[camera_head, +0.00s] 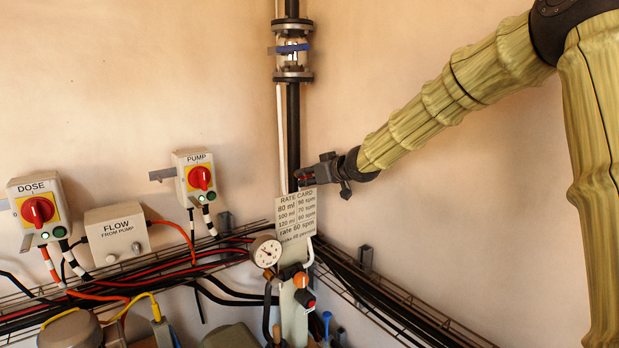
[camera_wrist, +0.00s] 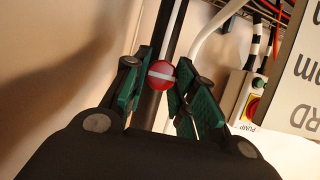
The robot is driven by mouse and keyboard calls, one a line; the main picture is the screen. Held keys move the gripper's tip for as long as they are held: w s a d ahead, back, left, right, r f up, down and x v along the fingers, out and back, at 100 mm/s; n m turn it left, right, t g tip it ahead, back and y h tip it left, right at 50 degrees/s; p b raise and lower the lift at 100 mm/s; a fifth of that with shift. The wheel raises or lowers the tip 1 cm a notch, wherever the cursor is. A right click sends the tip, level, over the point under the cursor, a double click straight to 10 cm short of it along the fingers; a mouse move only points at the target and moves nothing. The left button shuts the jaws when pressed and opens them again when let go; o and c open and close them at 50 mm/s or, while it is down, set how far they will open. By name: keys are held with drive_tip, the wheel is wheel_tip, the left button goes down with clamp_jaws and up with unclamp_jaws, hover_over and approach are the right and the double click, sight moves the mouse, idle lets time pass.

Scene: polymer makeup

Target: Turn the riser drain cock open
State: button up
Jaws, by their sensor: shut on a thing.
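The drain cock shows as a round red knob (camera_wrist: 161,75) with a white line across it, in front of the dark riser pipe (camera_head: 293,120). In the wrist view the line lies roughly crosswise to the pipe. My gripper (camera_wrist: 161,84) has its green-padded fingers on either side of the knob and is shut on it. In the head view my gripper (camera_head: 304,176) reaches the riser from the right, just above the rate card, and mostly hides the cock.
The rate card (camera_head: 297,214) hangs close below my gripper, above a pressure gauge (camera_head: 266,251). The PUMP switch box (camera_head: 194,178), DOSE box (camera_head: 40,207) and FLOW box (camera_head: 117,233) are to the left. A blue-handled fitting (camera_head: 291,50) sits higher on the riser.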

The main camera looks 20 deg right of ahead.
drive_tip(key=shift+f+b, duration=0.15)
drive_tip(key=shift+b, duration=0.5)
drive_tip(key=shift+n+h+b, duration=0.3)
drive_tip(key=shift+n+b, duration=0.2)
drive_tip(key=shift+b, duration=0.05)
drive_tip(key=o, duration=1.1)
drive_tip(key=shift+c, duration=0.2)
drive_tip(key=shift+s+r, duration=0.1)
drive_tip(key=shift+r, duration=0.1)
drive_tip(key=v, duration=1.1)
drive_tip(key=shift+s, duration=0.45)
drive_tip(key=shift+d, duration=0.1)
drive_tip(key=shift+c, duration=0.2)
